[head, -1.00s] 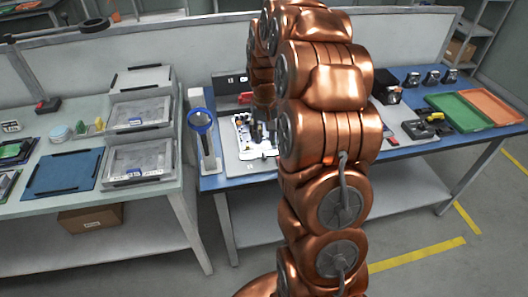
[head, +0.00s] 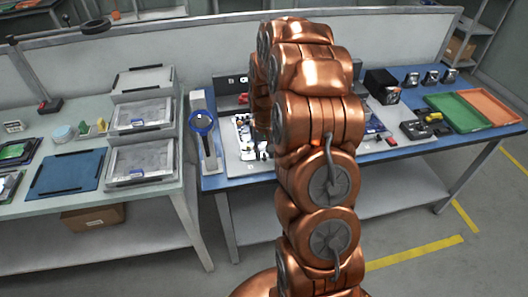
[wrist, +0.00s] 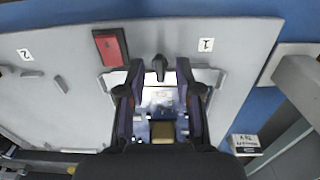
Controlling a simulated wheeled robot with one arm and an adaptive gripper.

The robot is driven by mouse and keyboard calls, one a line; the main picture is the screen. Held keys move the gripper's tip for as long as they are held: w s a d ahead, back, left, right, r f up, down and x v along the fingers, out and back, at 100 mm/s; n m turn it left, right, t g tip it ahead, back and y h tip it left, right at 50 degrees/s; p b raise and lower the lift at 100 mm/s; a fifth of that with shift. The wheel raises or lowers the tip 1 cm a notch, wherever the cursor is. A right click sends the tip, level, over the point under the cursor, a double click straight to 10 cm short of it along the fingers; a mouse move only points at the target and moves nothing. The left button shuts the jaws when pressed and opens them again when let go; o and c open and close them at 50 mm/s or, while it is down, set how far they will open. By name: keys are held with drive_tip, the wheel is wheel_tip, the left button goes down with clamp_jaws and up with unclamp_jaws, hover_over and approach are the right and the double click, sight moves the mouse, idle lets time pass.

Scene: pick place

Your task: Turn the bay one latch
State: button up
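In the wrist view a small dark latch (wrist: 158,66) stands upright on the grey panel, beside the label "1" (wrist: 206,45). My gripper (wrist: 160,68) is open, with one dark finger on each side of the latch. I see gaps between the latch and the fingers; I cannot tell their height difference. A white board with dark parts (wrist: 160,99) lies below the latch, partly covered by the fingers. In the head view the grey panel (head: 234,168) shows on the blue table, while my arm hides the gripper and the latch.
A red block (wrist: 110,47) is left of the latch, and label "2" (wrist: 25,55) is farther left. Green (head: 459,111) and orange (head: 492,106) trays lie right.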

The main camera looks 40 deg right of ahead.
clamp_jaws()
drive_tip(key=shift+f+n+b, duration=0.1)
drive_tip(key=shift+n+b, duration=0.2)
drive_tip(key=shift+b, duration=0.1)
drive_tip(key=shift+f+n+b, duration=0.15)
drive_tip(key=shift+n+b, duration=0.8)
drive_tip(key=shift+n, duration=0.05)
drive_tip(key=n+b, duration=0.2)
drive_tip(key=n, duration=0.1)
drive_tip(key=shift+n, duration=0.3)
drive_tip(key=n+b, duration=0.2)
drive_tip(key=n, duration=0.3)
drive_tip(key=shift+r, duration=0.2)
drive_tip(key=n, duration=0.6)
drive_tip(key=shift+n, duration=0.3)
